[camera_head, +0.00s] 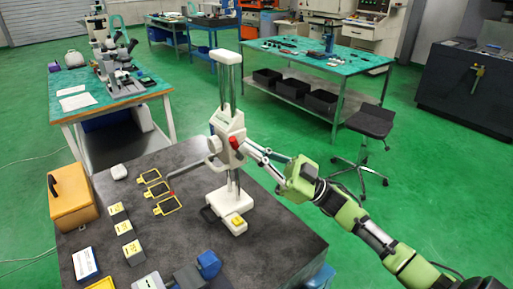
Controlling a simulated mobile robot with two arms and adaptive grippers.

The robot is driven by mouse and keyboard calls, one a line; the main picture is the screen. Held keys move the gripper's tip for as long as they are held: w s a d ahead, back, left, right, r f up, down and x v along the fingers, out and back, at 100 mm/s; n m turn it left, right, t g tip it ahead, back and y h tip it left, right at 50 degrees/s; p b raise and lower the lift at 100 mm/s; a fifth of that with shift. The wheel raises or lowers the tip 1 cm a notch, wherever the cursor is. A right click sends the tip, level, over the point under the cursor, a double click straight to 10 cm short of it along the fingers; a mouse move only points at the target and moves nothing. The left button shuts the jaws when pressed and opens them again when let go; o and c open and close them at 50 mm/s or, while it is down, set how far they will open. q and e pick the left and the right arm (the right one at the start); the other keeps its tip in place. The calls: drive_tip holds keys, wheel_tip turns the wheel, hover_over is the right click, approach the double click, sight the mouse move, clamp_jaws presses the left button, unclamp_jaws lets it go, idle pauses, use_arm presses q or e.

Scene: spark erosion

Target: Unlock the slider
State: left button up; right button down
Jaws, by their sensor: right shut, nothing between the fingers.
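A white column stand (230,75) with two upright rods stands on the dark table. Its slider (226,124) sits around mid-height on the rods and carries a thin arm that reaches left over the table. A red knob (234,143) is on the slider's right side. My right gripper (248,146) is shut and empty, with its fingertips right beside the red knob. I cannot tell whether they touch it. Its green arm comes in from the lower right. My left gripper is not in view.
The dark table (275,240) holds yellow-framed plates (158,188), small grey blocks (123,228), an orange box (72,197) and a blue-white box (85,263). A stool (370,124) stands behind my right arm. The table's right front area is clear.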

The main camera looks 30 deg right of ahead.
sight(240, 156)
drive_tip(key=shift+s+a+r+n+g+h+p, duration=0.15)
drive_tip(key=shift+n+g+p, duration=0.1)
drive_tip(key=shift+n+g, duration=0.4)
drive_tip(key=shift+w+a+n+g+h+p, duration=0.1)
drive_tip(key=shift+a+n+g+h+p, duration=0.1)
drive_tip(key=shift+n+g, duration=0.45)
drive_tip(key=n+g+h+p, duration=0.1)
drive_tip(key=n, duration=0.1)
drive_tip(key=a+n+g+h+p, duration=0.1)
drive_tip(key=p, duration=0.1)
drive_tip(key=a+n+g+h+p, duration=0.1)
drive_tip(key=n+g, duration=0.1)
drive_tip(key=shift+s+n+h+p, duration=0.2)
drive_tip(key=shift+n+h+p, duration=0.1)
drive_tip(key=shift+h+p, duration=0.1)
drive_tip(key=shift+a+f, duration=0.2)
drive_tip(key=shift+f, duration=0.15)
